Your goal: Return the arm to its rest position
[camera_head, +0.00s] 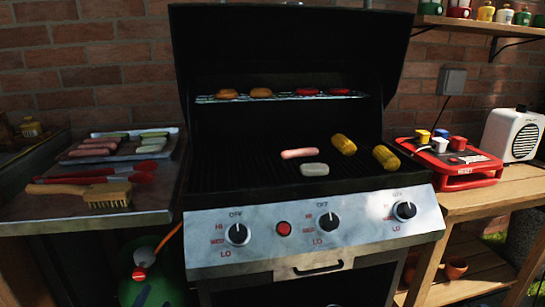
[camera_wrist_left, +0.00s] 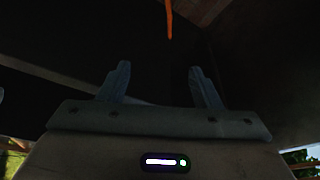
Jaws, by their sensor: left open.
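My left gripper (camera_wrist_left: 161,78) shows in the left wrist view, its two fingers apart with nothing between them. The space beyond it is dark. An orange hose (camera_wrist_left: 169,18) hangs at the top of that view, apart from the fingers. Neither arm can be made out in the head view, and my right gripper is in no view.
An open grill (camera_head: 310,215) holds a sausage (camera_head: 299,153), a pale patty-like piece (camera_head: 315,169) and corn (camera_head: 343,144). A side shelf (camera_head: 150,217) carries food and a brush (camera_head: 108,195). A gas bottle (camera_head: 150,285) stands below. A wooden table (camera_head: 500,192) bears a red game box (camera_head: 455,180) and radio (camera_head: 512,135).

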